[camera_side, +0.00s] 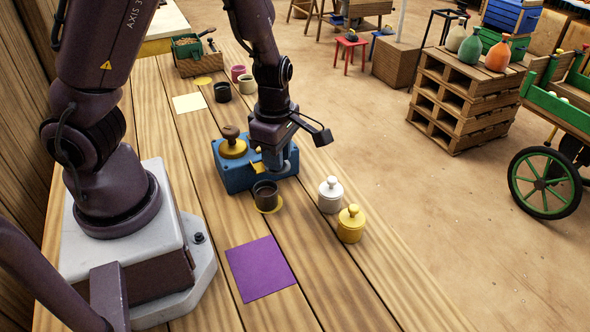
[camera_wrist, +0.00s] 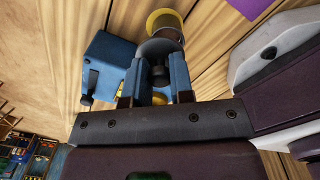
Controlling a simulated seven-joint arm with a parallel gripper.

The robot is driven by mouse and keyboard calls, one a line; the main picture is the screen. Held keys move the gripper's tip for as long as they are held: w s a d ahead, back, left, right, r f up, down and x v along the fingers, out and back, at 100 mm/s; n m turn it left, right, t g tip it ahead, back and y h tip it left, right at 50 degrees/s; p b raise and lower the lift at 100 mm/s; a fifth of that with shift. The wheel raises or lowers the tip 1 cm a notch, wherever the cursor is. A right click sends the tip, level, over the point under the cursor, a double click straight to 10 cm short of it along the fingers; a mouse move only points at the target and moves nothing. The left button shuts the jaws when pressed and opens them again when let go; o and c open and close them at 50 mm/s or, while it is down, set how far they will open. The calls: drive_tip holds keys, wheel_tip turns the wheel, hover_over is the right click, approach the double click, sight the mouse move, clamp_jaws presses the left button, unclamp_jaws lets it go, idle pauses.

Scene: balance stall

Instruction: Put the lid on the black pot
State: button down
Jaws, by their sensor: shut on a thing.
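The black pot (camera_side: 265,195) stands upright on a yellow disc (camera_side: 278,207) on the table, just in front of the blue box. My gripper (camera_side: 276,168) is low, behind and slightly above the pot in the side view. In the wrist view my gripper (camera_wrist: 157,82) has its two fingers around the dark knob (camera_wrist: 158,73) of a grey lid (camera_wrist: 158,48). The lid overlaps the pot and yellow disc (camera_wrist: 165,21) beyond it. I cannot tell whether the lid touches the pot. The lid is mostly hidden in the side view.
The blue box (camera_side: 232,178) with a brown-knobbed yellow piece is close by the gripper. A lidded white pot (camera_side: 330,196) and a lidded yellow pot (camera_side: 351,225) stand to the right. A purple square (camera_side: 260,268) lies in front. Another black pot (camera_side: 222,92) stands farther back.

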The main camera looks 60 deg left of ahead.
drive_tip(key=n, duration=0.1)
drive_tip(key=s+a+n, duration=0.1)
drive_tip(key=n, duration=0.3)
drive_tip(key=shift+s+a+r, duration=0.15)
drive_tip(key=shift+s+a, duration=0.05)
drive_tip(key=shift+a, duration=0.15)
drive_tip(key=shift+s+a+f+n, duration=0.1)
drive_tip(key=shift+s+f+n, duration=0.1)
drive_tip(key=shift+f+n, duration=1.25)
drive_tip(key=shift+s+a+f+n, duration=0.15)
drive_tip(key=shift+f+n, duration=1)
drive_tip(key=shift+f, duration=0.6)
drive_tip(key=shift+d+f, duration=0.1)
drive_tip(key=shift+f, duration=0.1)
drive_tip(key=c, duration=0.8)
unclamp_jaws()
drive_tip(key=shift+a, duration=0.2)
